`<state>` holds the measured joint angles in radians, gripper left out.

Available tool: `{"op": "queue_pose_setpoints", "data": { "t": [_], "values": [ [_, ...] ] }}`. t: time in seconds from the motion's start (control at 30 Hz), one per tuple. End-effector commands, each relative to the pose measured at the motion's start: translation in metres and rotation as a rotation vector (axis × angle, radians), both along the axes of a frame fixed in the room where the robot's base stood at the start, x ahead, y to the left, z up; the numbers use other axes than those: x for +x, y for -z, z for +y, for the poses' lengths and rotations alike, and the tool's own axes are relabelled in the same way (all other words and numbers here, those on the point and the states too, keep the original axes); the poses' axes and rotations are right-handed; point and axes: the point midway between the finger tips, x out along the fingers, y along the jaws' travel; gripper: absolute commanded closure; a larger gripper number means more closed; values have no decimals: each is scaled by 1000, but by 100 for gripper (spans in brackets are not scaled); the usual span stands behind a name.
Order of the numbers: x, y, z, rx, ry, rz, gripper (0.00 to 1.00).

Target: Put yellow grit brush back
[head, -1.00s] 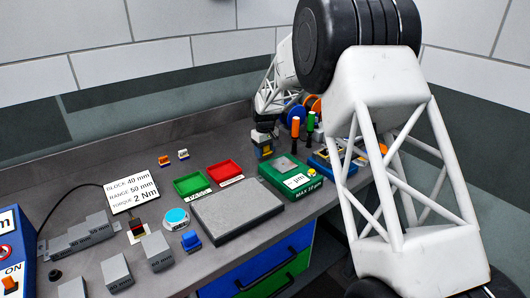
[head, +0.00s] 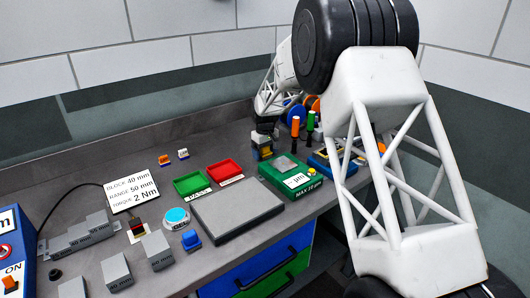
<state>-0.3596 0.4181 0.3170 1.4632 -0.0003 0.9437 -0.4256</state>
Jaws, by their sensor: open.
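A small yellow and grey block, which looks like the yellow grit brush (head: 262,150), stands on the grey bench just left of the green box. My gripper (head: 265,137) is directly over it, pointing down, with its fingertips at or just above the top of the block. The gripper is open. The fingers are small and dark here, so I cannot tell whether they touch the block. My own white arm link covers the right part of the bench.
A green box (head: 291,181) with a white label stands right of the block. Green (head: 191,184) and red (head: 225,171) trays lie to its left, a grey plate (head: 237,209) in front. Orange- and green-handled tools (head: 310,121) stand behind. The back-left bench is mostly clear.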

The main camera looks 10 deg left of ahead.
Motion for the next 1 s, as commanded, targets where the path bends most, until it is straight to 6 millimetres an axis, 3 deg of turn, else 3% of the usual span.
{"op": "queue_pose_setpoints", "data": {
  "t": [0.37, 1.0],
  "values": [
    [0, -20, 0, 1, 0, -2, 20],
    [0, -111, 0, 1, 0, -1, 20]
  ]
}}
